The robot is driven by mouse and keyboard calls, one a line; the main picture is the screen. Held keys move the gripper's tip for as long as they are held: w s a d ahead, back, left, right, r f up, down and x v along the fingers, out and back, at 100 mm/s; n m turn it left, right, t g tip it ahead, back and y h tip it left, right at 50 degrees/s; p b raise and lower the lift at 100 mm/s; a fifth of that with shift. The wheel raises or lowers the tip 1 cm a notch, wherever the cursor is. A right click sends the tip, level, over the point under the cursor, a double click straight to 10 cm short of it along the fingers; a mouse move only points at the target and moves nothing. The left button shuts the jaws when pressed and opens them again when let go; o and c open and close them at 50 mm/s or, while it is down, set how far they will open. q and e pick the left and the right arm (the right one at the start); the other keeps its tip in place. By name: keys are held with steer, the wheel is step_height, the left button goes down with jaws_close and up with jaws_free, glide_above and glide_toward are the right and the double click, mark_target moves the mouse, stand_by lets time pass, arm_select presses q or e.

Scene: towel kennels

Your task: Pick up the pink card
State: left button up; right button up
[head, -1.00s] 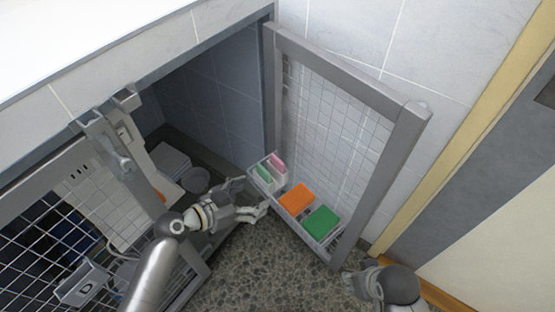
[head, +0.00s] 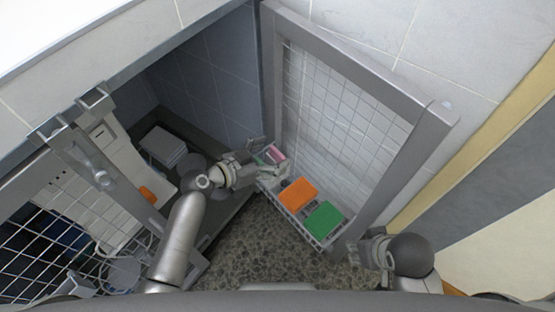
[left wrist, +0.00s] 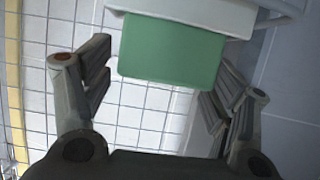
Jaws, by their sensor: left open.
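The pink card (head: 277,152) stands at the far end of a white wire basket (head: 292,227) on the open mesh door, partly hidden by my left gripper. My left gripper (head: 267,162) is open, with its fingers around the far end of the basket, close to the pink card. In the left wrist view a green card (left wrist: 170,52) in a white holder (left wrist: 195,12) lies ahead between the open fingers (left wrist: 158,85); the pink card does not show there. My right gripper (head: 362,246) is beside the door's near lower corner; its fingers are too small to read.
The door frame (head: 400,185) rises on the right. A grey box (head: 163,146) is inside the kennel, and a wire-mesh door (head: 45,230) stands left.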

arm_select(q)
steer(key=shift+w+d+f, duration=0.15)
steer(key=shift+w+d, duration=0.1)
steer(key=shift+d, duration=0.05)
arm_select(e)
steer(key=shift+s+r, duration=0.1)
steer(key=shift+r, duration=0.2)
arm_select(q)
steer(key=c, duration=1)
arm_select(e)
steer(key=shift+f, duration=0.1)
